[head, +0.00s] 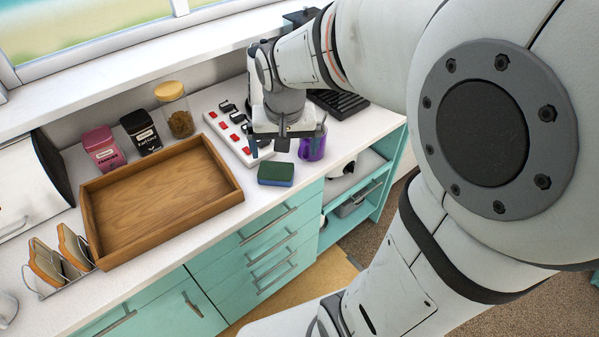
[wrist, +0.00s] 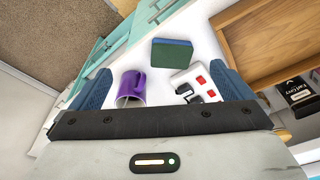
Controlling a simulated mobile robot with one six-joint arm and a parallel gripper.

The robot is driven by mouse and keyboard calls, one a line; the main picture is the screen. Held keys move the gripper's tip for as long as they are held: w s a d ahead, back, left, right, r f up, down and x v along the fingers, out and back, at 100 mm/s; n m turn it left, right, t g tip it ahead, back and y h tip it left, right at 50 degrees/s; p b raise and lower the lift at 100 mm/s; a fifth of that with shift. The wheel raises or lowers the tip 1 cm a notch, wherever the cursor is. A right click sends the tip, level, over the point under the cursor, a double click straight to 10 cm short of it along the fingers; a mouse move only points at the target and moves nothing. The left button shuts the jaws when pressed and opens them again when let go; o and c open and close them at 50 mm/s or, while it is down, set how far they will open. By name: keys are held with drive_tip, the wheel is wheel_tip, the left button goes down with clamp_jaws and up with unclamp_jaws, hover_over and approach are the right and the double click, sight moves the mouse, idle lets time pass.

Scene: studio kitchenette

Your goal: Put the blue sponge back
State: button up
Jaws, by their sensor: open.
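The blue sponge (head: 276,175) lies flat on the white counter near its front edge, with a green top layer over its blue side. In the wrist view the sponge (wrist: 171,55) shows beyond the fingers, between them in the picture but apart from them. My gripper (head: 286,145) is above the counter, behind the sponge and over the area of the power strip and purple mug. Its two blue fingers (wrist: 160,88) are spread wide with nothing held between them. The gripper and wrist partly cover the mug and strip in the head view.
A purple mug (head: 312,147) stands right of the sponge. A white power strip (head: 232,137) with red switches lies behind it. A wooden tray (head: 160,200) is to the left, with a toast rack (head: 60,262) beside it. Tins and a jar (head: 176,112) stand behind the tray.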

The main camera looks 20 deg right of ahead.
drive_tip(key=s+r+n+t, duration=0.1)
drive_tip(key=s+r+n, duration=0.1)
drive_tip(key=s, duration=0.9)
drive_tip(key=shift+s+n, duration=0.25)
drive_tip(key=shift+n, duration=0.35)
drive_tip(key=shift+a+r, duration=0.1)
drive_tip(key=shift+r, duration=0.05)
drive_tip(key=shift+c, duration=0.4)
